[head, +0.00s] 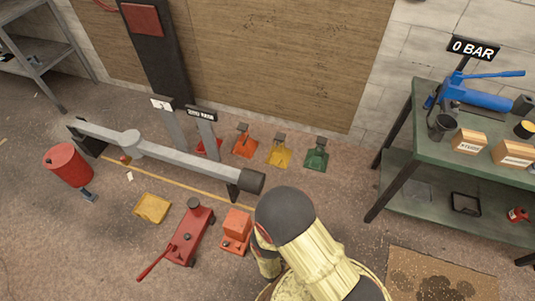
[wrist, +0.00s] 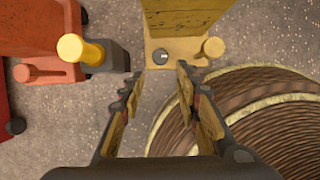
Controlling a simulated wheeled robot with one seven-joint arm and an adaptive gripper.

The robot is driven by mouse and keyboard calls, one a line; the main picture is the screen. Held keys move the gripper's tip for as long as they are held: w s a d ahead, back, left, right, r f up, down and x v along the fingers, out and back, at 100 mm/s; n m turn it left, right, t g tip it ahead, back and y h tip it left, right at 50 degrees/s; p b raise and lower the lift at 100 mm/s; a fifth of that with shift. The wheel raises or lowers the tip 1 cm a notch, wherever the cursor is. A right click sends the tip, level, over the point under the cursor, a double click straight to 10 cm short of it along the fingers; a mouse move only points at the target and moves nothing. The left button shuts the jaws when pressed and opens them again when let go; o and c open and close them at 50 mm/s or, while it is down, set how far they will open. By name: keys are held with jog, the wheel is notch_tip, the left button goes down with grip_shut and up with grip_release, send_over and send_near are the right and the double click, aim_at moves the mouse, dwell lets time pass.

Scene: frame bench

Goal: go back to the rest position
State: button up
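My gripper (wrist: 160,95) shows in the wrist view with its two fingers apart and nothing between them. Beyond the fingertips is the base of a yellow block-like jack (wrist: 186,20), with a small dark round fitting on its near side. I cannot tell the exact gap between the fingers and that base. In the head view my arm covers the gripper, at the lower middle of the picture.
A red floor jack (head: 192,236) and orange jack (head: 236,230) stand left of my arm. A green bench (head: 410,130) stands right; a grey beam (head: 180,157) runs behind.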

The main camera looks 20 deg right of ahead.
jog(key=shift+w, duration=0.1)
